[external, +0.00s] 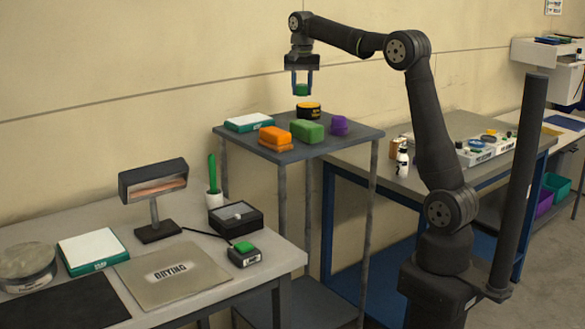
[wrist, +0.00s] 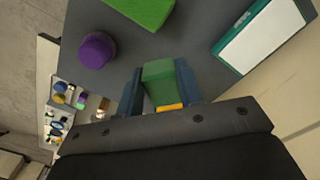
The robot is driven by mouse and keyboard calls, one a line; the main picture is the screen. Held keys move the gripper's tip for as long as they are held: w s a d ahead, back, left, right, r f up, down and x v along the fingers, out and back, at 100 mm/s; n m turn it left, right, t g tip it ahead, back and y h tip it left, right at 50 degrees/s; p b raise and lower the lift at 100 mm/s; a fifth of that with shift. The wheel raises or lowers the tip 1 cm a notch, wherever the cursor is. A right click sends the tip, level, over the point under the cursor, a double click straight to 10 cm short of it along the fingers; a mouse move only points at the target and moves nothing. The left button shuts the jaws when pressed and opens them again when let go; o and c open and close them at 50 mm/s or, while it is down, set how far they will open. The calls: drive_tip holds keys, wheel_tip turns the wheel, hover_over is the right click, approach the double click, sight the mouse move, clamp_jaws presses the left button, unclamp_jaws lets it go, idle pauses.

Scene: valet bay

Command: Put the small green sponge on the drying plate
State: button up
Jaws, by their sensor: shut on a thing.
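My gripper (external: 302,82) is shut on the small green sponge (external: 302,90) and holds it in the air above the tall stand. In the wrist view the small sponge (wrist: 160,82) sits between the two fingers. The drying plate (external: 172,272) is a flat beige plate with dark lettering on the lower table at the left, and its surface is bare. A larger green sponge (external: 307,131) lies on the stand top, and part of it also shows at the top of the wrist view (wrist: 145,8).
On the stand (external: 340,146) are an orange sponge (external: 275,136), a purple piece (external: 339,125), a black-and-yellow tin (external: 309,109) and a white-and-teal box (external: 248,122).

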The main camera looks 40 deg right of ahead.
drive_tip(key=s+a+n, duration=0.1)
drive_tip(key=a+n, duration=0.1)
drive_tip(key=a, duration=1.1)
drive_tip(key=n, duration=0.6)
hover_over(194, 261)
wheel_tip(194, 261, down, 25)
drive_tip(key=shift+f, duration=2.15)
drive_tip(key=shift+s, duration=0.1)
